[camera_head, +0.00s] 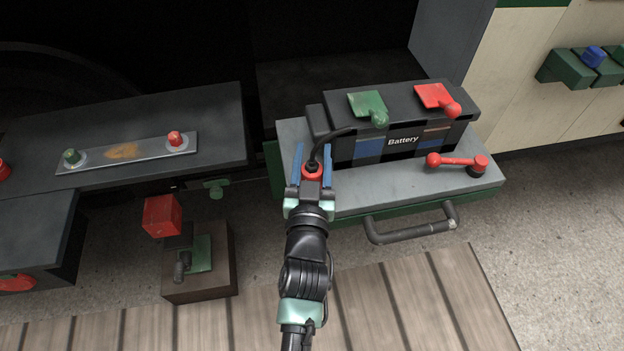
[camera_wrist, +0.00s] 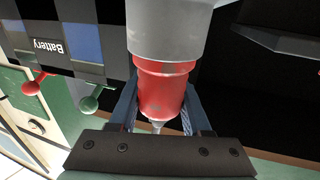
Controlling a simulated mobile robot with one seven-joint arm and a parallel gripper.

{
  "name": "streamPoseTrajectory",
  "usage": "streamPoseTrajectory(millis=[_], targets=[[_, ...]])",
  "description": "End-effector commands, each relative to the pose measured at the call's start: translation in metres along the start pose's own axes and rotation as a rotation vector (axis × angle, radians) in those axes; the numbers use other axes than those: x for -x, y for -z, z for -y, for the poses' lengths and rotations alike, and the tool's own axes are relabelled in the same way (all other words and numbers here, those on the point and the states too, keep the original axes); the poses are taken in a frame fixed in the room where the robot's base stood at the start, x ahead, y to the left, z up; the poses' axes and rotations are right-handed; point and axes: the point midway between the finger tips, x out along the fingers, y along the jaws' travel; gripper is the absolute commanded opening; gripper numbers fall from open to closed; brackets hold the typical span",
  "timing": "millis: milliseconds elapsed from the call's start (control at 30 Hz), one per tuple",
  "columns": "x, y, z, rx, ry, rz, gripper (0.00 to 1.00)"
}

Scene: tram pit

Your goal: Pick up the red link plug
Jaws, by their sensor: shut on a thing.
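The red link plug shows as a red band (camera_head: 312,171) between the two blue fingers of my gripper (camera_head: 312,161) in the head view. My gripper is shut on it, with a finger on each side. In the wrist view the red plug body (camera_wrist: 163,92) sits between the fingers, below a wide grey cylindrical part. A black cable (camera_head: 334,134) curves from the plug area toward the battery (camera_head: 407,143). Whether the plug is still seated in anything is hidden.
The battery stands on a grey tray (camera_head: 350,202) with a pipe handle (camera_head: 410,235) in front. Green (camera_head: 368,104) and red (camera_head: 436,96) terminal pieces sit on top, and a red lever (camera_head: 457,161) lies in front. A brown block (camera_head: 198,285) and a plate with knobs (camera_head: 95,158) are left.

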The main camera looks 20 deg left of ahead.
Motion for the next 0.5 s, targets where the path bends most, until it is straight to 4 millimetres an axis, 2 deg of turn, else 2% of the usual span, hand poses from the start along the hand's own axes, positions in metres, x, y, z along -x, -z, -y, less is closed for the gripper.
streamPoseTrajectory(millis=[300,367,500], targets=[[0.0,0.004,0.0,0.0,0.0,-0.002,0.0],[0.0,0.009,0.0,0.0,-0.001,-0.003,0.0],[0.0,0.033,0.0,0.001,-0.002,-0.004,0.0]])
